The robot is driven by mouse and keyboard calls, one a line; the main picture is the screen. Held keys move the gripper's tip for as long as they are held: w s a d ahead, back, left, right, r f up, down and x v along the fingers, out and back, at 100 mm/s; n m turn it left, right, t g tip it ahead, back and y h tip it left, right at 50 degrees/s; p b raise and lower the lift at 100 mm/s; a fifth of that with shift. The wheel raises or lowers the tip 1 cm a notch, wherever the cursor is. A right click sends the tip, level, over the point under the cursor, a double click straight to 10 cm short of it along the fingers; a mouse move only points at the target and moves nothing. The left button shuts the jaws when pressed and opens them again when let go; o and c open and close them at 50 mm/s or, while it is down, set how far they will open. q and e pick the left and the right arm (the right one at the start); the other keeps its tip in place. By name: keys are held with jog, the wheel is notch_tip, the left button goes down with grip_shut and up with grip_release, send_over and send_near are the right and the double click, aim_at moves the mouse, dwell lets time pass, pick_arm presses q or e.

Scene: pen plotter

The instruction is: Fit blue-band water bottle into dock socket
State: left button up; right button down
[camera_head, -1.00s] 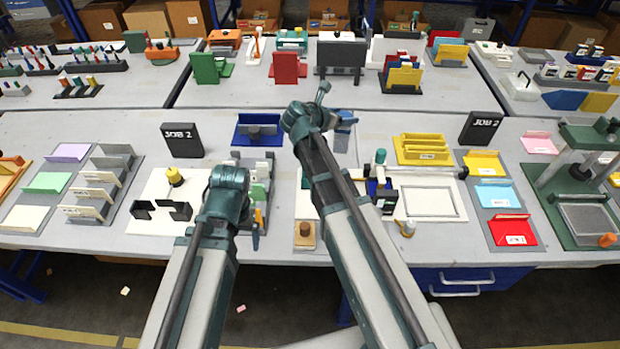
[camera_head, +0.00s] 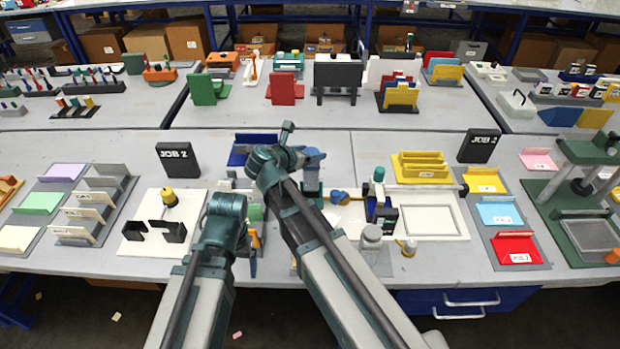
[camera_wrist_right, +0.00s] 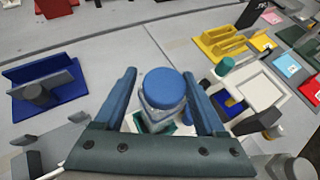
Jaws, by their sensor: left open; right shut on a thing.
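My right gripper (camera_head: 311,158) is shut on a bottle with a clear grey body and a blue top (camera_wrist_right: 165,88). The bottle also shows below the fingers in the head view (camera_head: 311,182). It looks roughly upright. A teal and white part (camera_wrist_right: 182,129) shows just beneath it in the right wrist view; I cannot tell whether they touch, or whether this is the dock socket. The bottle's lower end is hidden. My left gripper (camera_head: 251,250) is open and empty, low over the near bench, left of the right arm.
A blue holder (camera_wrist_right: 62,84) with a dark cylinder stands left of the bottle. To the right are a yellow rack (camera_head: 420,165), a white framed plate (camera_head: 460,222) and a grey jar (camera_head: 371,240).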

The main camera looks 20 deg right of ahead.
aim_at(310, 168)
jog(key=shift+f+b, duration=2.55)
jog(key=shift+f, duration=0.65)
jog(key=shift+r, duration=0.15)
grip_release()
